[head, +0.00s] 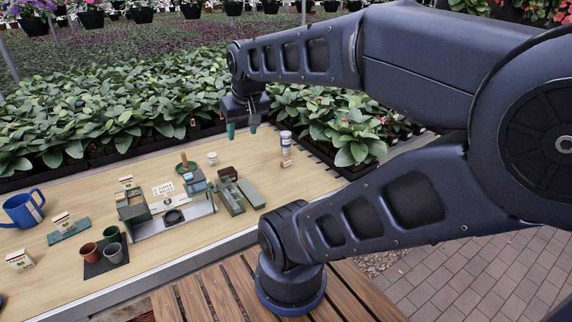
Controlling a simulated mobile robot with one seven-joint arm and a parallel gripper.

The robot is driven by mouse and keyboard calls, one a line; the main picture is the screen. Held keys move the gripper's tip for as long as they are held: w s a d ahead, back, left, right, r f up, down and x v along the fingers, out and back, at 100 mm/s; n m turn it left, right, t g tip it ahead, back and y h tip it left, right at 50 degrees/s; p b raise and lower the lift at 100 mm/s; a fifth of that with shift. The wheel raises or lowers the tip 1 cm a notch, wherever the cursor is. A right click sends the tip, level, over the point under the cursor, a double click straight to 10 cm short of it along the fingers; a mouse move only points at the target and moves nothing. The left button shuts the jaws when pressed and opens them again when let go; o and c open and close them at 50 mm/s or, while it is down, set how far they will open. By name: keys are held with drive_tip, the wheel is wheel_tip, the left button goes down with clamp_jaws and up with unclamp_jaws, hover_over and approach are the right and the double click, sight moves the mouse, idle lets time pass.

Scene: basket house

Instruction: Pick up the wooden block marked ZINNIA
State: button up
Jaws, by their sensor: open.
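My gripper (242,130) hangs open and empty, pointing down above the back part of the wooden table (305,180), in front of the leafy plants. Several small pale blocks or packets with printed fronts stand on the table. One is at the front left (19,259), one is on a teal tray (62,220), and one is at the back of the bench unit (127,183). Their lettering is too small to read, so I cannot tell which is marked ZINNIA. A small tan block (286,163) lies below and right of my gripper.
A blue mug (24,208) stands at the left. Small pots (112,253) stand on a dark mat. A grey-green rack (226,195) is mid-table. A white-and-blue canister (285,142) stands right of my gripper. Plants (340,130) line the back edge. The table's right end is clear.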

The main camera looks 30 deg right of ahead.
drive_tip(key=w+d+f+n+g+h, duration=0.15)
drive_tip(key=w+d+n, duration=0.4)
drive_tip(key=w, duration=0.75)
drive_tip(key=n+g+h, duration=0.3)
drive_tip(key=n, duration=1.1)
hover_over(286, 159)
drive_tip(key=s+a, duration=0.1)
drive_tip(key=a, duration=0.3)
wheel_tip(286, 159, down, 32)
drive_tip(key=shift+t, duration=0.25)
drive_tip(key=x, duration=0.5)
drive_tip(key=shift+f, duration=0.35)
drive_tip(key=shift+w+x, duration=0.1)
drive_tip(key=shift+x, duration=1.2)
drive_tip(key=shift+w+x, duration=0.15)
drive_tip(key=shift+x, duration=1.2)
drive_tip(key=shift+r, duration=0.1)
drive_tip(key=c, duration=1.1)
